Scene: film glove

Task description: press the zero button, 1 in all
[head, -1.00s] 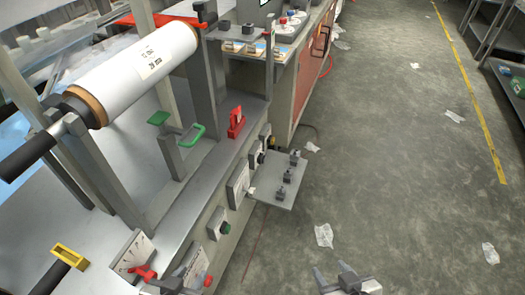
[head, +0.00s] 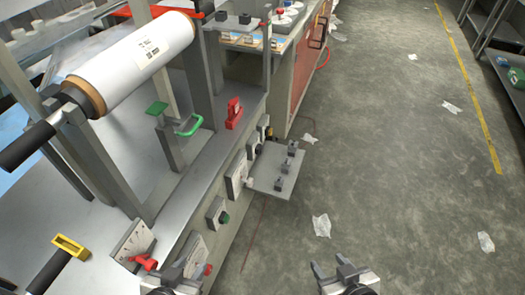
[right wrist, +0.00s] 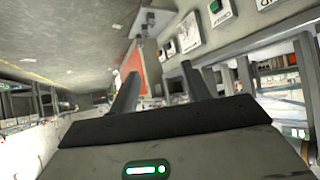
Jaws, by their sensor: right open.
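Several small controls sit along the bench's front panel; I cannot read which one is the zero button. A green button (head: 223,218) is on a grey box on the panel, and a red knob or button (head: 208,269) is nearer to me. The right wrist view shows a green button (right wrist: 214,6) above a white label, at the top. My right gripper (head: 330,265) is open and empty, over the floor to the right of the panel, apart from it. My left gripper (head: 184,273) is at the bottom edge, overlapping the panel's near end; its jaw opening is unclear.
A white film roll (head: 133,62) is mounted on the bench top. A grey shelf (head: 273,172) with small dark clamps juts from the panel toward the aisle. A red lever (head: 149,262) and a yellow-ended handle (head: 70,247) are at the near left. The floor (head: 390,170) is mostly free, with scraps.

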